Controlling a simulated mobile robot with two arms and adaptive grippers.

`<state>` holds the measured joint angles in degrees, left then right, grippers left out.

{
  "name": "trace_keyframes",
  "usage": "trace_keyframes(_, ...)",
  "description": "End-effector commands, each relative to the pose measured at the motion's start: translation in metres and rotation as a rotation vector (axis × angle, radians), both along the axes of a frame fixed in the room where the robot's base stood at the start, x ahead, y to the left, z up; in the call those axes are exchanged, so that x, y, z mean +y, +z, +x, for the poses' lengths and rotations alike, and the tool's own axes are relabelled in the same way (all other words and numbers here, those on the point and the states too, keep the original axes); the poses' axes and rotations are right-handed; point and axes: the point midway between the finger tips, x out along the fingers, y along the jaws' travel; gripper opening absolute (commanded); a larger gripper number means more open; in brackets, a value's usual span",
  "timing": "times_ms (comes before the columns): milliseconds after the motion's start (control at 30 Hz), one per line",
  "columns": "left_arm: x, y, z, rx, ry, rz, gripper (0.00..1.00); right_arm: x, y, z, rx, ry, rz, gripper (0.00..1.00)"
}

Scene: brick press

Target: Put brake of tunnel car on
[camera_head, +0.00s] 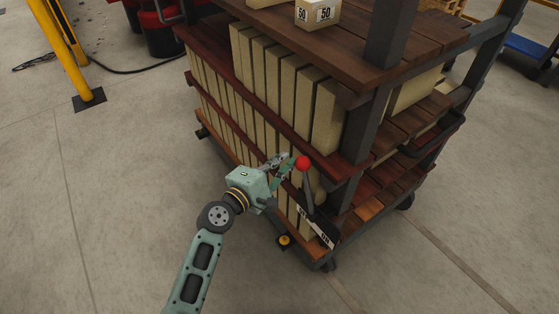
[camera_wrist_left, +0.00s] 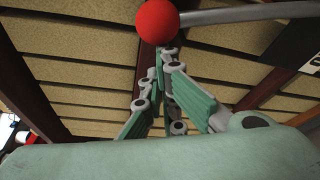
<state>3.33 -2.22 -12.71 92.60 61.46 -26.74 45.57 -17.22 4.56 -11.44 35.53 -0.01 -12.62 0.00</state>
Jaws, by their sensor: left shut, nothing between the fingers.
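The tunnel car (camera_head: 352,170) is a dark frame with wooden shelves full of upright tan bricks. Its brake lever has a red ball knob (camera_head: 303,162) on a grey rod, above a black and white label plate (camera_head: 318,232) at the near corner. My left gripper (camera_head: 287,160) is shut and empty, just left of the red knob. In the left wrist view the red knob (camera_wrist_left: 157,21) appears just beyond the fingertips (camera_wrist_left: 168,58); I cannot tell whether they touch. My right gripper is not in view.
A yellow post (camera_head: 66,45) on a dark foot stands at the upper left, with a red and black bin (camera_head: 160,35) behind. A blue cart (camera_head: 527,47) is at the far right. The concrete floor left and front of the car is clear.

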Motion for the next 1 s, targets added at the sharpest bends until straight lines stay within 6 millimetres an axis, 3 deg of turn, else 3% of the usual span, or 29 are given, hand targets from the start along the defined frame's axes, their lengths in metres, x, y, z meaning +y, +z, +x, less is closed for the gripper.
trace_keyframes(600, -0.052, 0.033, -0.071, -0.381, -0.003, 0.276, 0.0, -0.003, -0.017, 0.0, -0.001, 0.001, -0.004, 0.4)
trace_keyframes(1000, -0.076, 0.031, -0.104, -0.454, -0.004, 0.332, 0.0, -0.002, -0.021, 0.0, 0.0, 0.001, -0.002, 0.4)
